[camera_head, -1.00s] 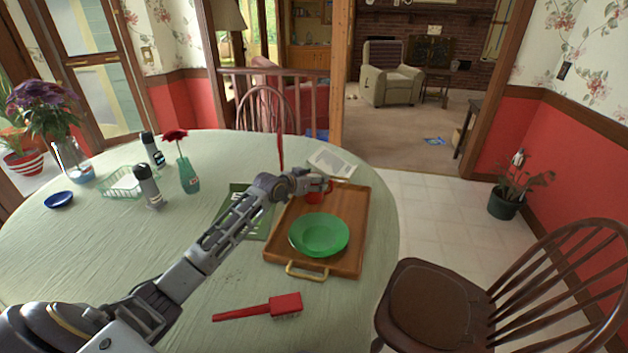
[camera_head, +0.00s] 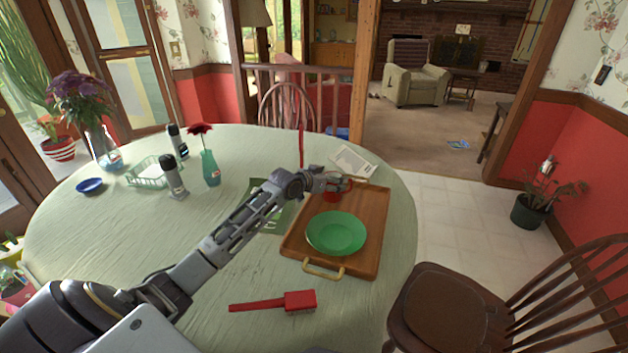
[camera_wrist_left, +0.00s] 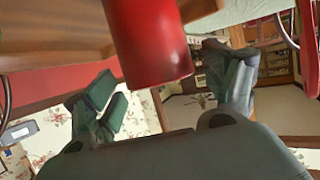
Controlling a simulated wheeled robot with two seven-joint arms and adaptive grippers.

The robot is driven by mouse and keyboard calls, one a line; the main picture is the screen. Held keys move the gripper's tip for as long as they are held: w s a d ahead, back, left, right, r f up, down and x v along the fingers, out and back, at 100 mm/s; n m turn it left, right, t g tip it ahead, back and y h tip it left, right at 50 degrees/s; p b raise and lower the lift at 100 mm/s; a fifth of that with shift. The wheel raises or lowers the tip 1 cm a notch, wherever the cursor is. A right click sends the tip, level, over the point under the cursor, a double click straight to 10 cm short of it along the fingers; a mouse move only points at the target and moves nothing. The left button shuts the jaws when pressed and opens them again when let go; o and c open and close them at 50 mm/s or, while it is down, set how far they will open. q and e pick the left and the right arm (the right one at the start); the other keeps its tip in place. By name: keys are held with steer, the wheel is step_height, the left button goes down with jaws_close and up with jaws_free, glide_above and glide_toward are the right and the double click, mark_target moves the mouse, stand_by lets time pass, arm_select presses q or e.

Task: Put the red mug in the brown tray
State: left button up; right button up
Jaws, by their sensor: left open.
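The red mug (camera_head: 331,197) stands at the far left part of the brown tray (camera_head: 367,250), partly hidden by my left gripper (camera_head: 338,184). In the left wrist view the mug (camera_wrist_left: 148,45) fills the space between the two spread fingers of my left gripper (camera_wrist_left: 163,80). The fingers are open, with gaps visible beside the mug. The tray's brown wood (camera_wrist_left: 45,35) shows at the upper left of that view. My right gripper is not in view.
A green plate (camera_head: 336,233) lies on the tray in front of the mug. A red brush (camera_head: 290,302) lies near the table's front edge. A green mat (camera_head: 275,218) is left of the tray, partly under my arm. A paper (camera_head: 353,162) lies behind it.

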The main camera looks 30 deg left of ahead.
arm_select(q)
steer(key=p+v, duration=0.1)
steer(key=v, duration=0.9)
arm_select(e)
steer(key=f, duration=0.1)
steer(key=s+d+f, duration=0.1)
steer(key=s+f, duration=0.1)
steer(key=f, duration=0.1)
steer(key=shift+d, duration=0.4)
arm_select(q)
steer(key=shift+r, duration=0.15)
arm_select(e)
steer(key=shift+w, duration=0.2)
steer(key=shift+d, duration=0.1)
